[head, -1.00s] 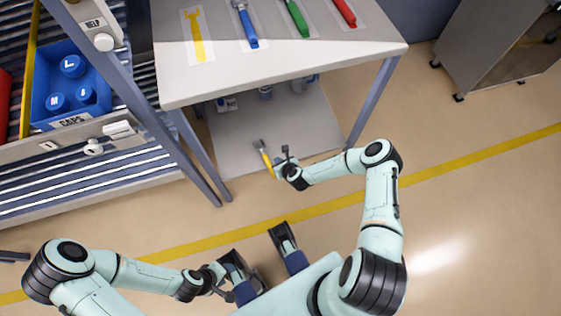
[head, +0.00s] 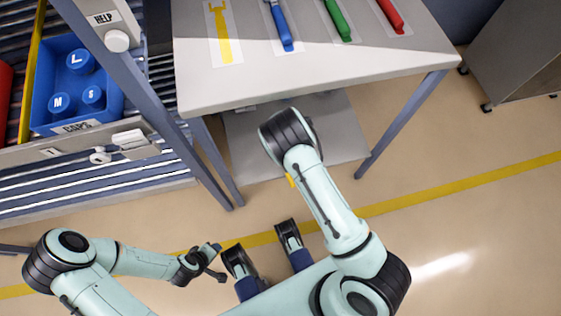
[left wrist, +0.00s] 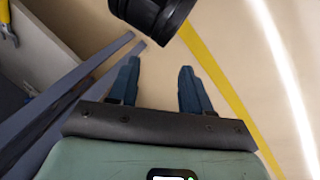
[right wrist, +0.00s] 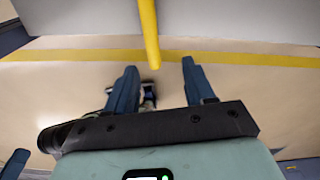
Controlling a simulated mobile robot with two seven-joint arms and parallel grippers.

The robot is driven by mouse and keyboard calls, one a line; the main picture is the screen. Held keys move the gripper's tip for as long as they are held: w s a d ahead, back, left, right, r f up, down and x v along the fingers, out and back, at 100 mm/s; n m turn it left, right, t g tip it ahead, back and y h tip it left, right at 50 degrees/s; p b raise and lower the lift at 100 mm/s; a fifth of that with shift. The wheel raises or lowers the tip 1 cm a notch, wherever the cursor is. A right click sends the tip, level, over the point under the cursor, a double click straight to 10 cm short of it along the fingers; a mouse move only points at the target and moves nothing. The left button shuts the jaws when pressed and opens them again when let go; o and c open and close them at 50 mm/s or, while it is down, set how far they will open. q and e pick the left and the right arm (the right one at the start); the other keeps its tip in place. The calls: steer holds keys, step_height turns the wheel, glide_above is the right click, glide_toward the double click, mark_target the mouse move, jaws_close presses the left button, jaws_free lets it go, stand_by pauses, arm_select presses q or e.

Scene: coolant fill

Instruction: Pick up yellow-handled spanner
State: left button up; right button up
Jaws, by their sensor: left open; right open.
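The yellow-handled spanner lies on the table's lower shelf. In the head view my right arm covers it except for a bit of yellow handle (head: 290,181). In the right wrist view its yellow handle (right wrist: 150,32) sticks out past the shelf's front edge towards my right gripper (right wrist: 160,80). That gripper is open and empty, with the handle's end between its fingers in the picture; I cannot tell the depth. The left wrist view shows part of a yellow handle (left wrist: 9,24) at the top left. My left gripper (left wrist: 158,72) is open and empty, low over the floor.
The table top (head: 330,75) carries a yellow spanner outline (head: 225,40) and blue, green and red handles. Its blue-grey legs (head: 405,120) flank the lower shelf (head: 345,130). A rack with a blue caps bin (head: 75,90) stands at left. Open floor lies in front.

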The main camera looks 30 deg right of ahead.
steer(key=w+r, duration=0.4)
arm_select(q)
steer(key=w+a+f+t+b, duration=0.1)
steer(key=w+a+f+b, duration=0.1)
steer(key=w+f+b, duration=0.15)
arm_select(e)
steer(key=shift+m, duration=0.4)
steer(key=f, duration=0.6)
steer(key=shift+s+a+f+p, duration=0.35)
steer(key=shift+a+f+p, duration=0.05)
steer(key=shift+f, duration=0.55)
steer(key=f+b, duration=0.1)
steer(key=f, duration=0.1)
steer(key=f+b, duration=0.1)
steer(key=f, duration=0.2)
steer(key=shift+w+f, duration=0.2)
steer(key=shift+f, duration=0.15)
arm_select(q)
steer(key=shift+n+g+y, duration=0.4)
steer(key=shift+g, duration=0.5)
steer(key=s+f, duration=0.2)
steer(key=s, duration=0.1)
steer(key=s+f, duration=0.1)
steer(key=f, duration=0.1)
steer(key=shift+s+a, duration=0.15)
steer(key=shift+a, duration=0.25)
arm_select(e)
steer(key=shift+r, duration=0.1)
jaws_close()
